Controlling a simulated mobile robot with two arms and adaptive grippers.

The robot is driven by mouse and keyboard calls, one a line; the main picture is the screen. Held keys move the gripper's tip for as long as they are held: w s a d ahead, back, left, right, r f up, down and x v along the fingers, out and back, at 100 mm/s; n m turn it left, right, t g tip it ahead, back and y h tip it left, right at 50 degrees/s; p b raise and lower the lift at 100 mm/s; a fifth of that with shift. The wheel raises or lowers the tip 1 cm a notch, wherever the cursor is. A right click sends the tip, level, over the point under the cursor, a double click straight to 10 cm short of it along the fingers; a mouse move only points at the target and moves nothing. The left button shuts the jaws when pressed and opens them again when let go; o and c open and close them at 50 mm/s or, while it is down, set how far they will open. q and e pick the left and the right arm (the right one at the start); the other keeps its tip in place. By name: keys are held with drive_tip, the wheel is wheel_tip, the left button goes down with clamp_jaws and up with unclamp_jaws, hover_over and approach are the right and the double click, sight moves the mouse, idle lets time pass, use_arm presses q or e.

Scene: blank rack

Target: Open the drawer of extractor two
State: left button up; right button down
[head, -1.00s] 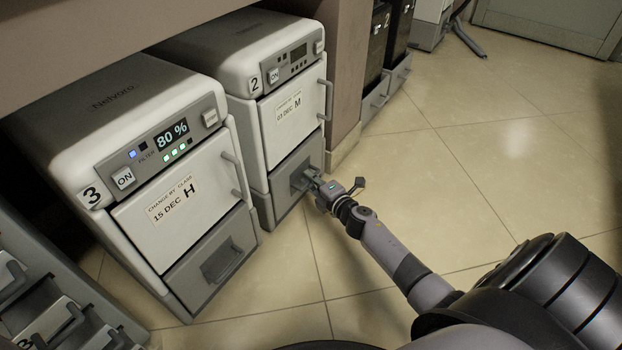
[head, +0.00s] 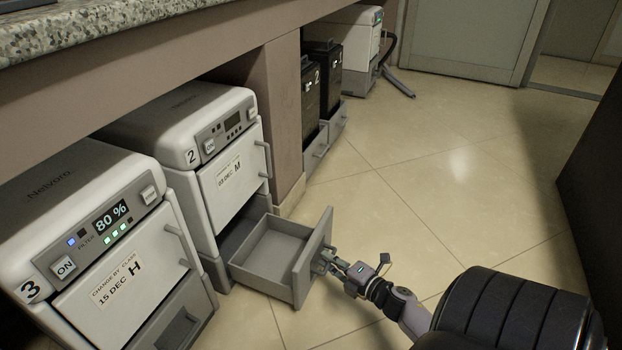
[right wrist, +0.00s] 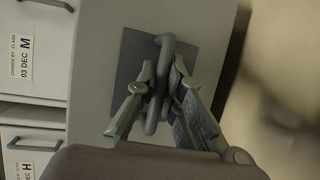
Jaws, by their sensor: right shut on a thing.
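Extractor two (head: 190,150) is the white unit labelled 2, with a "03 DEC M" label on its door. Its grey drawer (head: 270,258) stands pulled out at the bottom and looks empty inside. My right gripper (head: 326,262) is at the outer side of the drawer front. In the right wrist view, its two fingers are shut around the drawer handle (right wrist: 163,60), a grey bar on the drawer front. My left gripper is not in view.
Extractor three (head: 75,220), showing 80 %, stands to the left with its drawer (head: 178,328) shut. Dark bins (head: 318,88) stand beyond a brown post (head: 284,125). The tiled floor to the right is open, with a dark block (head: 592,180) at the right edge.

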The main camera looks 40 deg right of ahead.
drive_tip(key=shift+s+d, duration=0.25)
drive_tip(key=shift+s, duration=0.7)
drive_tip(key=c, duration=2)
unclamp_jaws()
drive_tip(key=shift+o, duration=0.2)
drive_tip(key=s+r, duration=0.2)
drive_tip(key=s, duration=0.9)
drive_tip(key=shift+s, duration=0.4)
drive_tip(key=shift+r, duration=0.15)
